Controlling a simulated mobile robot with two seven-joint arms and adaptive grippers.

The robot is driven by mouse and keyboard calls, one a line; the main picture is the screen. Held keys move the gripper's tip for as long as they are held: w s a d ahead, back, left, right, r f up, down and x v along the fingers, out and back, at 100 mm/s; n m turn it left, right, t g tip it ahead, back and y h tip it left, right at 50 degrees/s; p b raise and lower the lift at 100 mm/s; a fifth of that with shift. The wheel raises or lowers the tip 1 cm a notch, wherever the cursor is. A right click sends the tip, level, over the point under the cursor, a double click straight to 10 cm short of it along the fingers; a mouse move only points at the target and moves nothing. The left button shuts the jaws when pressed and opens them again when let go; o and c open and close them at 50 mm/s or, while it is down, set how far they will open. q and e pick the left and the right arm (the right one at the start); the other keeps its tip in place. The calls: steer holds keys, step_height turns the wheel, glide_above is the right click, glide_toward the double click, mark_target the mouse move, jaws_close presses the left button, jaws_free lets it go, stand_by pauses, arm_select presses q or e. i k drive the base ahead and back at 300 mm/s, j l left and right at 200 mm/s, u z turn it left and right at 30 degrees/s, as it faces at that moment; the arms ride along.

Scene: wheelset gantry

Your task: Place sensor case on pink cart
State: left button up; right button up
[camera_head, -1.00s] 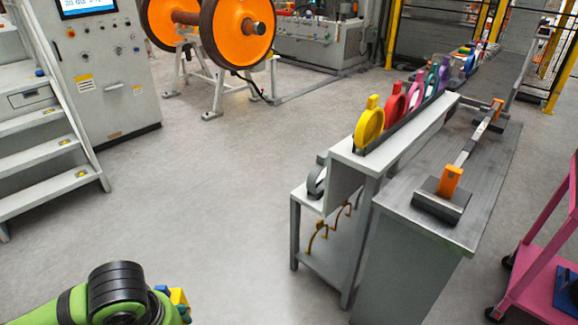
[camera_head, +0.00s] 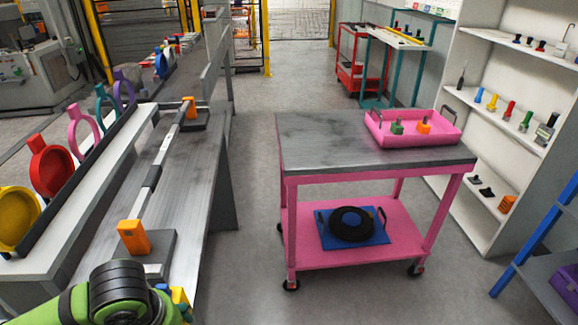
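The pink cart (camera_head: 288,225) stands right of centre, with a grey top (camera_head: 325,150) and a pink lower shelf. A pink tray (camera_head: 375,136) sits at the right back of its top, with small green and orange pieces in it. The left and front of the top are bare. My green arm with a black joint shows at the bottom left, well short of the cart. A small yellow and blue piece (camera_head: 180,297) shows beside its wrist; I cannot tell whether it is held. My gripper fingers are out of sight. I cannot identify a sensor case.
A grey bench (camera_head: 185,200) with an orange-ended bar and a rack of coloured rings (camera_head: 50,165) is on the left. White shelves (camera_head: 470,100) and a blue-framed rack (camera_head: 535,235) stand right. A red cart (camera_head: 349,62) is behind. Floor is clear between bench and pink cart.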

mark_target(326, 143)
steer(key=i+l+z, duration=0.15)
steer(key=i, duration=0.35)
steer(key=i+l+z, duration=0.2)
steer(key=i, duration=0.25)
steer(key=i+l+z, duration=0.15)
steer(key=i, duration=0.35)
steer(key=i+l, duration=0.1)
steer(key=i, duration=0.65)
